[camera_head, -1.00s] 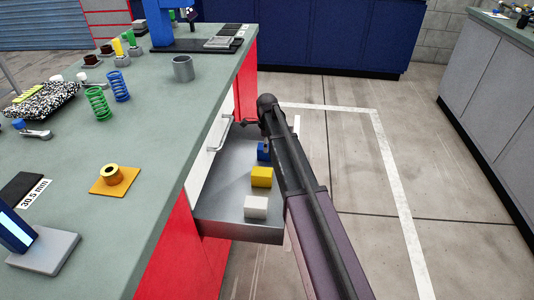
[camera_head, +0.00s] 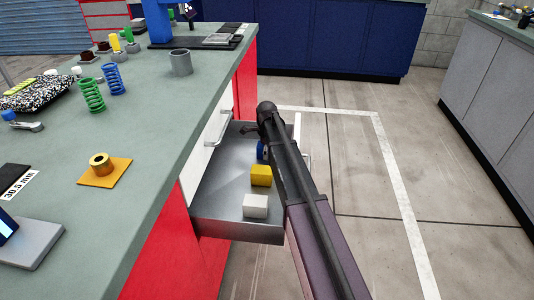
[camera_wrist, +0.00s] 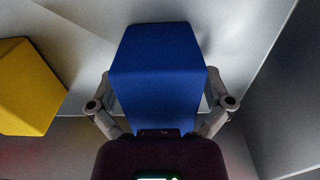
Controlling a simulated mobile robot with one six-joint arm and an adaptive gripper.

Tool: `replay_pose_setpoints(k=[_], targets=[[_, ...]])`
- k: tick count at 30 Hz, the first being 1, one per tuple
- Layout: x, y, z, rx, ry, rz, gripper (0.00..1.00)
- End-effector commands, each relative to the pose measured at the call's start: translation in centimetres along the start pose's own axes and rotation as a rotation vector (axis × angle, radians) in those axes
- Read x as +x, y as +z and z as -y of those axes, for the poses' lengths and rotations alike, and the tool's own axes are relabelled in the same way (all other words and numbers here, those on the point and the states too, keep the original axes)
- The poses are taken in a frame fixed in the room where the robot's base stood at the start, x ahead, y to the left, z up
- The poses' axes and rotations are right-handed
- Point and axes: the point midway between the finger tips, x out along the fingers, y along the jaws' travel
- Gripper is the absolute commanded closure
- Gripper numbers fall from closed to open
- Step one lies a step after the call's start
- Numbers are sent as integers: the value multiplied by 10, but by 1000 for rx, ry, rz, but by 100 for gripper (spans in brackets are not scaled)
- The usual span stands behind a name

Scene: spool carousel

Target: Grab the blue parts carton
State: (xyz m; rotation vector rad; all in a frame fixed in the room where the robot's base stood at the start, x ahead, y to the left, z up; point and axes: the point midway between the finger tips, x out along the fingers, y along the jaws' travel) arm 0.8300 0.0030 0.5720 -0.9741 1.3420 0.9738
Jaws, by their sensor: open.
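The blue parts carton (camera_wrist: 158,80) fills the middle of the wrist view. It stands on the grey metal floor of the open drawer (camera_head: 225,190). My gripper (camera_wrist: 160,95) is open, with one finger on the left side of the carton and one on the right. Whether the fingers touch its sides I cannot tell. In the head view only a small strip of the blue carton (camera_head: 260,150) shows beside my arm, and my fingers are mostly hidden.
A yellow carton (camera_head: 261,176) stands near the blue one, with a white carton (camera_head: 255,206) nearer the drawer's front in the picture. Drawer walls surround them. The workbench (camera_head: 150,120) with springs and small parts is on the left. Open floor (camera_head: 350,170) lies to the right.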

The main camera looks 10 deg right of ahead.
Motion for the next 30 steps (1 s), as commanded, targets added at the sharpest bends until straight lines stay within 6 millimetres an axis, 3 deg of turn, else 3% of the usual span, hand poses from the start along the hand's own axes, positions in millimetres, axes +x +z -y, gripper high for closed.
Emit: replay_pose_setpoints(k=[14,23,30], targets=[[0,0,0,0,0,0,0],[0,0,0,-1,0,0,86],[0,1,0,-1,0,0,89]])
